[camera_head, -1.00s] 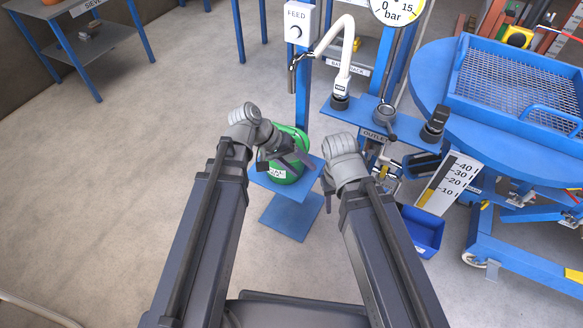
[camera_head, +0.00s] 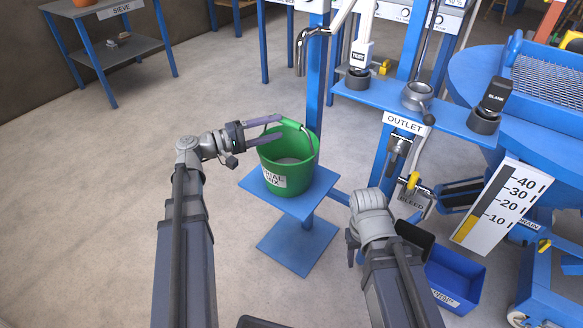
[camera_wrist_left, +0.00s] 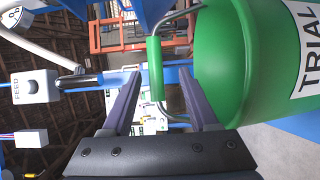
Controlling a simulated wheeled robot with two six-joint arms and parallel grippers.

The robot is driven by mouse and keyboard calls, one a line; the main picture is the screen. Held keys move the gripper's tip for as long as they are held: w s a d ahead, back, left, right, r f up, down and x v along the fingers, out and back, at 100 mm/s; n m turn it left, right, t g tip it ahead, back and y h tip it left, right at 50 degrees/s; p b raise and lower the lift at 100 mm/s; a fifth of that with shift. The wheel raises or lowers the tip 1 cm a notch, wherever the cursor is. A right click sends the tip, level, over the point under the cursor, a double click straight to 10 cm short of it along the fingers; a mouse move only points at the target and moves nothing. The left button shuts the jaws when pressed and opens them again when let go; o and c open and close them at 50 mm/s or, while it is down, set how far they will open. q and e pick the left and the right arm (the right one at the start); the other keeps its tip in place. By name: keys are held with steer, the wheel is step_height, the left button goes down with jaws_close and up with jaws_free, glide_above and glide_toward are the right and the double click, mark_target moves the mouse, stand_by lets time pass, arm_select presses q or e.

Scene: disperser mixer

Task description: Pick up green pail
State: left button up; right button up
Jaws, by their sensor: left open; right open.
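The green pail (camera_head: 287,172) stands upright on a small blue platform (camera_head: 318,190) in the head view. It has a white label and a wire handle with a green grip (camera_head: 297,136). My left gripper (camera_head: 279,128) is open at the pail's upper left rim, its fingers pointing right towards the handle. In the left wrist view the handle grip (camera_wrist_left: 155,66) lies ahead between the open fingertips (camera_wrist_left: 159,80), and the pail's side (camera_wrist_left: 225,65) is at the right. No finger is closed on it. My right gripper (camera_head: 412,236) is low at the right, away from the pail; its fingers are mostly hidden.
A blue post with a metal spout (camera_head: 305,45) rises behind the pail. A blue shelf (camera_head: 445,112) with valve handles, a level scale (camera_head: 502,207) and a blue bin (camera_head: 455,278) stand at the right. The floor left of the pail is clear.

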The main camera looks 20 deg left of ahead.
arm_select(q)
steer(key=x, duration=0.7)
steer(key=shift+w+d+r+p, duration=0.3)
jaws_close()
stand_by(0.5)
stand_by(1.0)
